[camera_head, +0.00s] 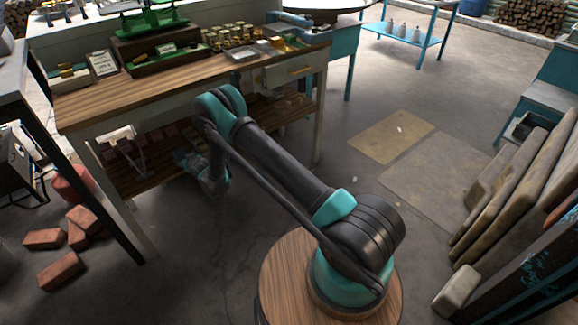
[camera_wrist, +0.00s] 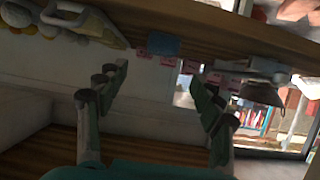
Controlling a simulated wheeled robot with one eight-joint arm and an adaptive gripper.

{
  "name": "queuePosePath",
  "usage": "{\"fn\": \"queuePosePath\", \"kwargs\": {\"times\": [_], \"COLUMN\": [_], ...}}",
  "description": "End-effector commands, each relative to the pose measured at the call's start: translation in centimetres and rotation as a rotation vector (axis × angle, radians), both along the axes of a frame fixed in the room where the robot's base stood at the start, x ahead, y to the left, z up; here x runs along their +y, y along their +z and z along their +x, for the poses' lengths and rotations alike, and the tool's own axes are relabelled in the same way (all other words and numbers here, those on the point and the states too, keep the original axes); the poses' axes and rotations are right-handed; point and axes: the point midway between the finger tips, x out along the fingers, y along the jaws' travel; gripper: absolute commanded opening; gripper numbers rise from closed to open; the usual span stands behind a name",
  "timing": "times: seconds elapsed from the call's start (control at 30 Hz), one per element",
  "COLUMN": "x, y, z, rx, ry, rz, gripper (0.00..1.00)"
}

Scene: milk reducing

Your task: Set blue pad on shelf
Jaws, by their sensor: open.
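My gripper (camera_wrist: 160,80) is open, with its two dark green fingers wide apart and nothing between them. In the head view my gripper (camera_head: 207,178) is below the table top, in front of the lower shelf (camera_head: 150,183), and its fingers are hard to make out. A small blue block, likely the blue pad (camera_wrist: 162,45), shows beyond the fingertips in the wrist view. It lies against the wooden shelf (camera_wrist: 225,45), which runs across the top of that picture, apparently upside down. I cannot make out the pad in the head view.
Several pink blocks (camera_wrist: 222,78) and a pale iron-like object (camera_wrist: 92,24) are beside the pad. The wooden workbench (camera_head: 130,95) overhangs the shelf, and its legs flank it. Red bricks (camera_head: 62,270) lie on the floor at left.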

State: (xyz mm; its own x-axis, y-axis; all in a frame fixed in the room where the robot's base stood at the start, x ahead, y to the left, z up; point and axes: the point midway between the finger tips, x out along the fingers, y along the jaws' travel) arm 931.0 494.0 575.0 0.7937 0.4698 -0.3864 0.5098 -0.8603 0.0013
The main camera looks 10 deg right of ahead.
Motion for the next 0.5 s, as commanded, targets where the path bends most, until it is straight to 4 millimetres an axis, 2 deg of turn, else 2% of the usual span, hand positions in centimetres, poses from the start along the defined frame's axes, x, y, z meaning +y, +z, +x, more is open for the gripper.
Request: {"fn": "queuePosePath", "kwargs": {"times": [0.17, 0.3, 0.5], "x": [-3.4, -8.3, -16.0], "y": [3.6, 8.2, 14.3], "z": [1.4, 2.4, 1.9], "rx": [0.033, 0.081, 0.159], "ry": [-0.043, -0.1, -0.176], "rz": [-0.023, -0.057, -0.1], "gripper": [0.67, 0.67, 0.67]}}
